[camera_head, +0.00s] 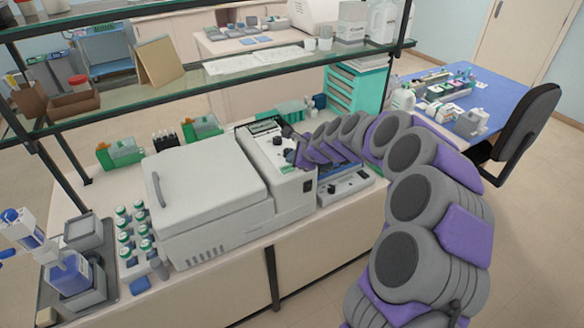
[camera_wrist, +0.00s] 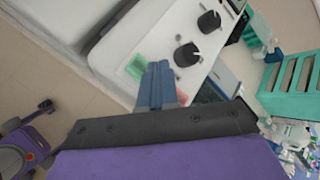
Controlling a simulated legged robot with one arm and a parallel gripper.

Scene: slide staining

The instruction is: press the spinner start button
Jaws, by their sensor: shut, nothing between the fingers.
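The spinner is a large white machine with a closed lid (camera_head: 200,185) and a control panel (camera_head: 264,147) on its right side. In the wrist view a green button (camera_wrist: 135,66) shows on the white panel, just left of my fingertips. A red or pink button (camera_wrist: 181,97) is partly hidden right of the fingers. My gripper (camera_wrist: 158,66) is shut and empty, its blue-grey fingers together over the panel between these two buttons. I cannot tell whether the tips touch the panel. In the head view my arm covers part of the panel.
Two black knobs (camera_wrist: 187,54) (camera_wrist: 209,21) stand on the panel close to my fingers. A smaller grey device (camera_head: 345,187) sits right of the spinner. Green-capped bottles (camera_head: 124,225) stand to its left. A glass shelf (camera_head: 200,80) crosses above the bench.

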